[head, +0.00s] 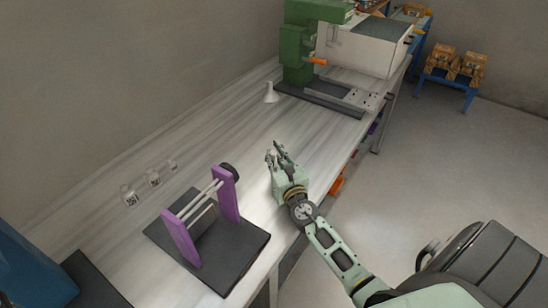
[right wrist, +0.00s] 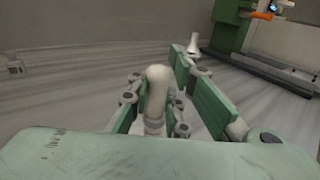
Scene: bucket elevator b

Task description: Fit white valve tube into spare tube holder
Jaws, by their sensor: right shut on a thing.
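My right gripper (head: 278,154) is over the worktable, to the right of the purple stand. In the right wrist view its fingers are closed around a white, round-ended piece (right wrist: 157,95), which looks like the white valve tube. A white cone-shaped piece (head: 271,93) stands apart on the table further back, and also shows in the right wrist view (right wrist: 193,43). A stand with two purple uprights (head: 226,195) and pale rods between them sits on a black base (head: 240,259). I cannot tell which part is the spare tube holder. My left gripper is out of view.
Several small clear jars (head: 131,196) stand near the wall at left. A green machine (head: 299,45) with a dark base stands at the back of the table (head: 215,118). A blue box (head: 28,270) is at the lower left. The table between stand and machine is mostly clear.

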